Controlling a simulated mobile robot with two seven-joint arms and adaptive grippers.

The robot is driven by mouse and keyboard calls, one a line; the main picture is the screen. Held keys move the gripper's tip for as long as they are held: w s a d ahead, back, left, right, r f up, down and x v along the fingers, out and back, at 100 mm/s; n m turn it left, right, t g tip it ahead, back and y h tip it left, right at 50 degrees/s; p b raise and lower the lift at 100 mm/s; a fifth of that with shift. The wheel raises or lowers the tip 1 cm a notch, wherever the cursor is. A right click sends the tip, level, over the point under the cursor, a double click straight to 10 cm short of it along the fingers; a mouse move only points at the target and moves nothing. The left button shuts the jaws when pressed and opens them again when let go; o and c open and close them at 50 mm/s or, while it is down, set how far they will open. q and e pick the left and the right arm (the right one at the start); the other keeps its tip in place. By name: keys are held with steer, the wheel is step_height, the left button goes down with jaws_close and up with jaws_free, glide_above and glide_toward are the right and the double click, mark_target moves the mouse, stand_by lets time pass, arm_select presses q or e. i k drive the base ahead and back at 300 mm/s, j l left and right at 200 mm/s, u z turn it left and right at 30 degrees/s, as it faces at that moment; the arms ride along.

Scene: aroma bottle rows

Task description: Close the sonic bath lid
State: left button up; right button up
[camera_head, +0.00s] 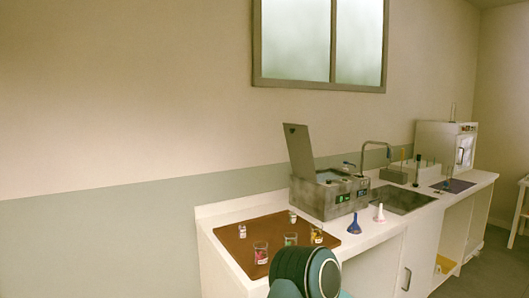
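The sonic bath (330,207) is a grey box on the counter, with a small green display and controls on its front. Its lid (299,151) stands raised at the left side of the box, nearly upright and leaning slightly. The bath's top is open, and something small and clear shows at the opening, too small to make out. A rounded dark and teal link of my own arm shows at the bottom middle, well in front of the bath. Neither of my grippers is in view.
A brown mat (262,233) left of the bath holds several small glass beakers. A blue funnel (354,225) and a white funnel (380,214) stand in front of the bath. A sink (405,200) with a tap lies to the right. A white cabinet (445,146) stands farther right.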

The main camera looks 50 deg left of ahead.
mark_target(298, 138)
steer(key=u, duration=1.35)
steer(key=i+l, duration=0.5)
steer(key=i+l+u, duration=0.1)
steer(key=i+l, duration=0.35)
steer(key=l, duration=0.2)
steer(key=i+l, duration=0.45)
steer(key=l, duration=0.15)
steer(key=u, duration=0.05)
